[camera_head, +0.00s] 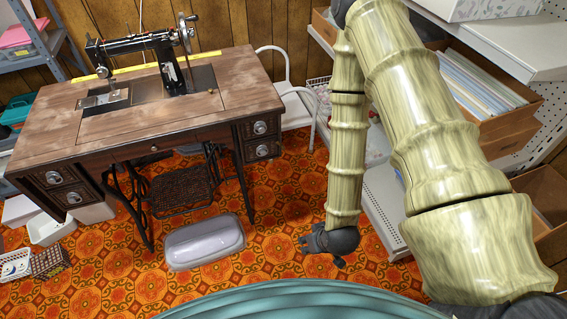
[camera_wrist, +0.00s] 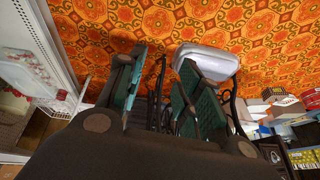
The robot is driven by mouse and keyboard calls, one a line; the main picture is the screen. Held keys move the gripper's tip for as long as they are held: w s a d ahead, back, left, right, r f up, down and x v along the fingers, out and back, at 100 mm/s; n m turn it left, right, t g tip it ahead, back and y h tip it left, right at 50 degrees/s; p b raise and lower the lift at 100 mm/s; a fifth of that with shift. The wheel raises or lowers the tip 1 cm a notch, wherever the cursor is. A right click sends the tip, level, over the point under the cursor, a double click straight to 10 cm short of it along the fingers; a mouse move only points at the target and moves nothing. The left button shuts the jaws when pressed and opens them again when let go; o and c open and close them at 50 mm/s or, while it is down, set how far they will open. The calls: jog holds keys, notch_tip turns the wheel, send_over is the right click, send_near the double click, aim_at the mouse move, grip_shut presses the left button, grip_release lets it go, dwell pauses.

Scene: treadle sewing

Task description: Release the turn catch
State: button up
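The treadle sewing table (camera_head: 150,122) stands at the left in the head view, with a black sewing machine (camera_head: 150,50) on its top. A small round knob or catch (camera_head: 154,149) shows at the middle of its front edge; I cannot tell whether it is the turn catch. My gripper (camera_head: 322,246) hangs low over the floor, right of the table and apart from it. In the wrist view its two green-padded fingers (camera_wrist: 162,68) are apart with nothing between them. A pale grey rounded case (camera_head: 205,242) lies on the floor; it also shows in the wrist view (camera_wrist: 207,60).
Drawers with round metal knobs (camera_head: 260,128) flank the table's front. An iron treadle (camera_head: 180,188) is beneath. A white chair (camera_head: 296,100) stands behind at the right. Shelving with boxes (camera_head: 480,90) lines the right side. Patterned floor (camera_head: 270,225) is clear between case and gripper.

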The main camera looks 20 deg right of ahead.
jog(key=w+f+t+b, duration=0.3)
jog(key=w+t+b, duration=0.3)
jog(key=w+b, duration=0.75)
jog(key=t+b, duration=0.7)
jog(key=b, duration=0.8)
send_near(283, 149)
jog(key=shift+h, duration=0.3)
jog(key=shift+w+a+f+b, duration=0.15)
jog(key=shift+w+b, duration=0.75)
jog(key=shift+w, duration=1.2)
jog(key=shift+w+a+f+b, duration=0.15)
jog(key=shift+w+b, duration=0.75)
jog(key=shift+w, duration=1.25)
grip_shut()
